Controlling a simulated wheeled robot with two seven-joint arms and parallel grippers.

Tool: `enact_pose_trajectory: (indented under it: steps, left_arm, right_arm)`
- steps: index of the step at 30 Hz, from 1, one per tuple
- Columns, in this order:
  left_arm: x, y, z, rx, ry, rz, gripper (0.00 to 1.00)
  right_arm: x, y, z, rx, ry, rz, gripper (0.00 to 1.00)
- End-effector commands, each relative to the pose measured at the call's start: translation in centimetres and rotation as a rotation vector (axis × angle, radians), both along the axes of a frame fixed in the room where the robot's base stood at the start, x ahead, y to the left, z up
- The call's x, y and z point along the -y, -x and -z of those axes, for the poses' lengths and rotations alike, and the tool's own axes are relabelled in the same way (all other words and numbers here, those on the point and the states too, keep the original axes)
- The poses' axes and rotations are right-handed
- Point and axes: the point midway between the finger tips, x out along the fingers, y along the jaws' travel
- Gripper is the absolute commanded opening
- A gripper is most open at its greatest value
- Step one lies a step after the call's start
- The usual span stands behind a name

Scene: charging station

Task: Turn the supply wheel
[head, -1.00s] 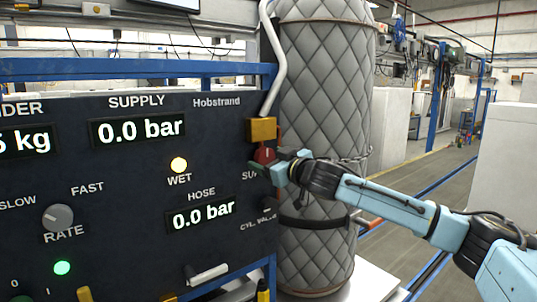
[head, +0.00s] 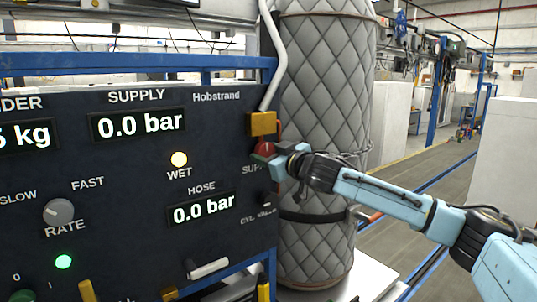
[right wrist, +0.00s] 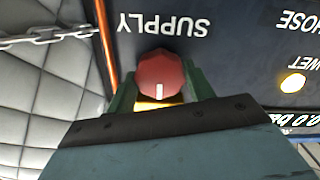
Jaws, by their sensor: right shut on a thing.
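The supply wheel is a small red knob (head: 265,149) on the panel's right edge, just under a brass block (head: 263,123). In the right wrist view the red wheel (right wrist: 161,76) shows a white mark at its lower edge, below the upside-down word SUPPLY. My right gripper (head: 270,157) is at the wheel, and its green fingers (right wrist: 160,88) are shut on it from both sides. The SUPPLY display (head: 138,125) reads 0.0 bar. My left gripper is not in view.
The dark panel (head: 120,190) carries a HOSE display (head: 201,208) at 0.0 bar, a lit yellow WET lamp (head: 179,159) and a RATE knob (head: 58,212). A quilted grey cylinder (head: 325,120) with a chain stands close behind my right gripper. Open floor lies to the right.

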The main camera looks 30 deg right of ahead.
Motion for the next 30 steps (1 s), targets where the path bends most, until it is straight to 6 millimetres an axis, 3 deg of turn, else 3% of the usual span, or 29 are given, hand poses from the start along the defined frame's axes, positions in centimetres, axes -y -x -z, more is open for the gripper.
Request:
enact_pose_trajectory:
  steps: [8,30]
  left_arm:
    - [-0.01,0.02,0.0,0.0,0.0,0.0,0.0]
    - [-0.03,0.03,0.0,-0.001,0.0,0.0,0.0]
  right_arm:
    - [-0.01,0.0,0.07,0.011,0.154,0.0,0.3]
    - [-0.03,0.0,0.01,0.066,0.846,0.0,0.3]
